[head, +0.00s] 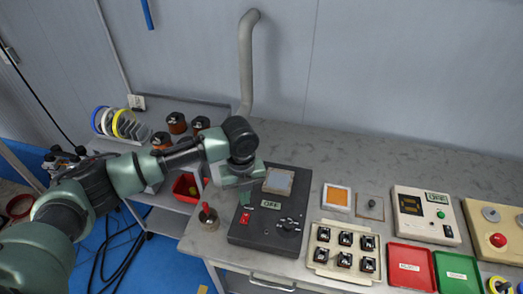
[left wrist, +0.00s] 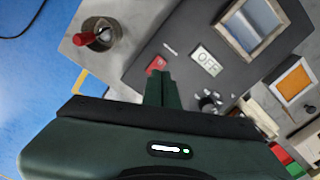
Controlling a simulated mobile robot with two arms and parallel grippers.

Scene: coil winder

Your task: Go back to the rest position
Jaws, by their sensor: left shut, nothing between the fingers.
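My left gripper (head: 244,197) points down over the left part of a black control box (head: 258,232), next to its red switch (head: 245,218). In the left wrist view its two fingers (left wrist: 160,82) are together with nothing between them, and their tips appear close to the red switch (left wrist: 157,64). I cannot tell whether they touch it. The box's display reads OFF (left wrist: 206,61), and a black knob (left wrist: 208,101) sits beside it. My left arm stretches in from the left of the head view. My right gripper is not in view.
A red-handled tool in a cup (head: 208,214) stands left of the box. To the right are a tray of several black parts (head: 343,277), a red tray (head: 411,268), a green tray (head: 457,272) and a white meter (head: 426,214). Spools (head: 176,122) stand at the back left.

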